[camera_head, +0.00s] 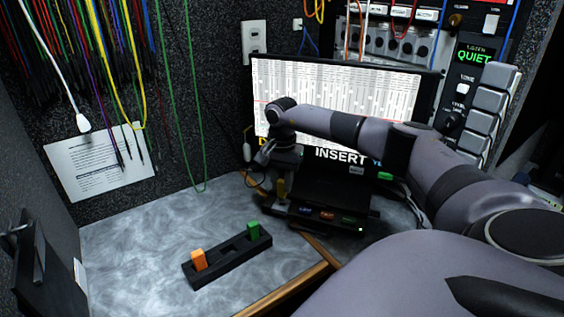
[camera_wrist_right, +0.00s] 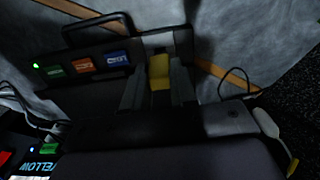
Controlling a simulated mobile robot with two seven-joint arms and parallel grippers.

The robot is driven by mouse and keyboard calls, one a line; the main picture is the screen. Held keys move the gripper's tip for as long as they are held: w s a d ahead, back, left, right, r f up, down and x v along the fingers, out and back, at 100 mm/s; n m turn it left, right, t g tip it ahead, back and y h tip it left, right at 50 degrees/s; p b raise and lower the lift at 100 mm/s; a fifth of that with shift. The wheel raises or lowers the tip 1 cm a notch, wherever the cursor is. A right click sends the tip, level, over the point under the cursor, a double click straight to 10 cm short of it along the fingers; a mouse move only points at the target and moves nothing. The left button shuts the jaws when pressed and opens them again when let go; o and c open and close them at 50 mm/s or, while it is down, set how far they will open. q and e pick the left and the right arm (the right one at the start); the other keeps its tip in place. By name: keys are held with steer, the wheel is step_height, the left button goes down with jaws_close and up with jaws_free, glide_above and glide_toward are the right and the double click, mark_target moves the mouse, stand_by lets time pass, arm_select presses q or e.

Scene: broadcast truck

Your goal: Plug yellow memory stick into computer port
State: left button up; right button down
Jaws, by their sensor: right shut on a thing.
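My right gripper (camera_head: 281,190) is shut on the yellow memory stick (camera_head: 281,186), at the left end of the black computer (camera_head: 335,190). In the right wrist view the yellow stick (camera_wrist_right: 158,72) sits between the two grey fingers (camera_wrist_right: 158,88). The computer's front carries green, orange and blue marked ports (camera_wrist_right: 86,64) in a row, and the stick is beside the blue end of that row. I cannot tell whether the stick's tip touches or enters a port. My left gripper is not in view.
A black holder (camera_head: 226,262) on the grey desk (camera_head: 130,265) bears an orange stick (camera_head: 198,260) and a green stick (camera_head: 253,230). A lit monitor (camera_head: 400,95) stands behind the computer; a panel below reads "INSERT". Cables hang at the left wall. The desk's left part is clear.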

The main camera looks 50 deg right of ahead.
mark_target(282, 181)
stand_by(0.4)
steer(key=shift+f+b, duration=0.65)
steer(key=shift+f, duration=0.7)
steer(key=c, duration=0.8)
jaws_free()
steer(key=shift+r, duration=0.15)
step_height(282, 181, up, 6)
steer(key=shift+r, duration=0.45)
